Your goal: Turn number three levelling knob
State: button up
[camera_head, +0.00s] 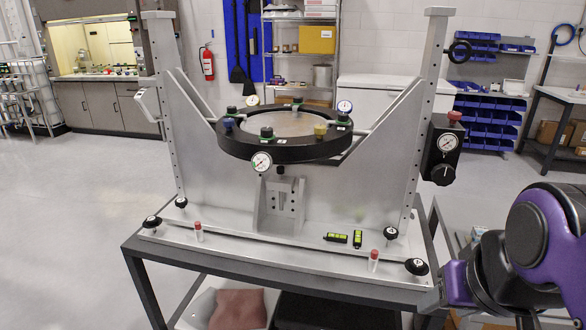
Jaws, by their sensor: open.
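The mirror fixture's base plate (290,256) carries black levelling knobs with small white marks. One is at the front right corner (416,266), one behind it on the right (391,233), one at the front left (151,221) and one at the back left (181,202). The marks are too small to read, so I cannot tell which is number three. My gripper (432,298) is at the lower right, just below and right of the front right knob, apart from it. Its fingers are only partly visible; it is open with nothing seen in it.
A round mirror in a black ring (285,146) with gauges and coloured knobs sits between two uprights. A gauge box (442,148) hangs on the right upright. Floor at left is clear.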

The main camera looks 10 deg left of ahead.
aim_at(181, 203)
jog(key=i+j, duration=0.1)
jog(key=j, duration=0.45)
jog(key=i+j, duration=0.1)
jog(key=j, duration=0.45)
jog(key=i+j, duration=0.1)
jog(key=j, duration=0.5)
jog(key=z, duration=0.05)
